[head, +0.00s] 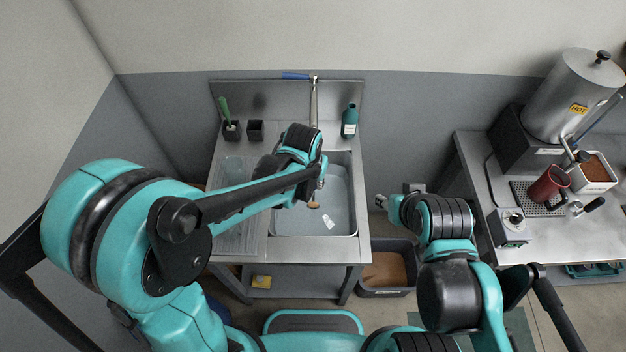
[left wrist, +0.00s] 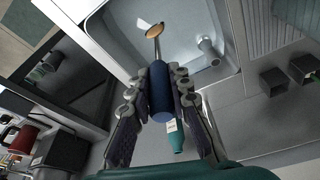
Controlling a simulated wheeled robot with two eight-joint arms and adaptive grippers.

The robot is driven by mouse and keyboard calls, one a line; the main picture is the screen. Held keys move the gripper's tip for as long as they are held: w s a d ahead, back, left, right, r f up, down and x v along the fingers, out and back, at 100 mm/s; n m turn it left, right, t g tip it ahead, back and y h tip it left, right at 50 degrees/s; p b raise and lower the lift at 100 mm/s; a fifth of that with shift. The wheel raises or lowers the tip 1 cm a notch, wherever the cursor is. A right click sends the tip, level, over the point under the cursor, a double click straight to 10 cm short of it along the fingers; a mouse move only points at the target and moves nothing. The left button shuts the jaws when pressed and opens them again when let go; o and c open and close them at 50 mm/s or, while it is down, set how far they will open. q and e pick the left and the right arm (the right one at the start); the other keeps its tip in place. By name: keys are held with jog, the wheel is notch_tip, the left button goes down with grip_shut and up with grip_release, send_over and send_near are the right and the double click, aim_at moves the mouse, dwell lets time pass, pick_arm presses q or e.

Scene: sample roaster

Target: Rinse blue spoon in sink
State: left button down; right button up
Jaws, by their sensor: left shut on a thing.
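The blue spoon shows in the left wrist view as a thick dark blue handle (left wrist: 161,98), a thin metal neck and a brownish bowl (left wrist: 155,31). My left gripper (left wrist: 161,78) is shut on its handle. The spoon's bowl end points out over the sink basin. In the head view my left gripper (head: 317,180) is above the metal sink (head: 352,190), and the small brown bowl (head: 314,205) shows below it. The faucet (head: 314,100) with a blue lever stands behind, partly hidden by my arm. I cannot tell whether water runs. My right gripper (head: 381,202) is right of the sink, too small to read.
A teal bottle (head: 349,121) stands behind the sink at the right. Two black cups, one holding a green-handled brush (head: 225,110), stand at the back left. A dark bin (head: 385,290) is on the floor. The right table holds a red pitcher (head: 549,184) and a large metal urn (head: 575,95).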

aim_at(312, 206)
pick_arm(q)
jog(key=shift+f+b, duration=6.7)
jog(key=shift+f, duration=1.1)
jog(key=shift+r, duration=0.2)
jog(key=shift+r+p, duration=0.25)
jog(key=shift+p, duration=0.1)
jog(key=shift+f+b, duration=0.45)
jog(key=shift+b, duration=0.05)
jog(key=shift+r+p, duration=5.3)
jog(key=shift+r, duration=1.65)
